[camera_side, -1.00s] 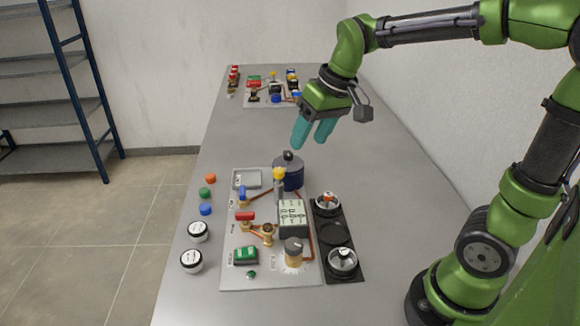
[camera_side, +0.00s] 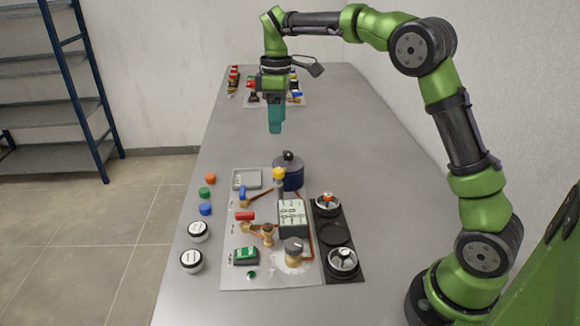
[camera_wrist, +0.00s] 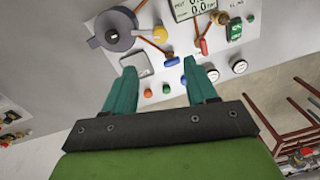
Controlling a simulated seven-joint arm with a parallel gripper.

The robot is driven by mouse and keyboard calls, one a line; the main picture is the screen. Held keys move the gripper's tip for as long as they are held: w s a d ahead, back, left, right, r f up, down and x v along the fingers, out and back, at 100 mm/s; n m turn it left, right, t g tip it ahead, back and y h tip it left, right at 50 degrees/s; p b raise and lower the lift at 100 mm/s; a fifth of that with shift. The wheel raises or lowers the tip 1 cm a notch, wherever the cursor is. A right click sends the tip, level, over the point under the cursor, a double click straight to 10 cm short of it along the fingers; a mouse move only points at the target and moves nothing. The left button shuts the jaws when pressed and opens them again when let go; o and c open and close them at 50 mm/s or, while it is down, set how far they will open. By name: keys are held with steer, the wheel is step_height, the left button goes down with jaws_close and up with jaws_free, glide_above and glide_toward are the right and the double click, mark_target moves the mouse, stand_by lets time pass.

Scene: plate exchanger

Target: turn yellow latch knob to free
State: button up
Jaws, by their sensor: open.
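The yellow latch knob (camera_side: 279,173) stands on a grey post on the near panel, beside the dark blue pot (camera_side: 289,178). In the wrist view the yellow knob (camera_wrist: 159,34) shows beyond the fingertips, next to the pot (camera_wrist: 116,29). My gripper (camera_side: 275,130) points down with teal fingers, above the table and behind the pot in the side view, well apart from the knob. In the wrist view my gripper (camera_wrist: 157,68) has its two fingers spread with nothing between them.
The panel (camera_side: 232,275) also carries a blue-handled valve (camera_side: 242,195), a red-handled valve (camera_side: 245,216), a display (camera_side: 292,216) and a green switch (camera_side: 245,256). Loose caps and round gauges lie left of it. A black tray (camera_side: 334,233) stands right. Bare table lies behind the pot.

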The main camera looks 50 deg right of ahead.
mark_target(278, 170)
steer(key=f, duration=1.3)
steer(key=shift+s+a+f, duration=0.2)
steer(key=shift+a, duration=0.05)
steer(key=shift+c, duration=0.3)
steer(key=c, duration=1)
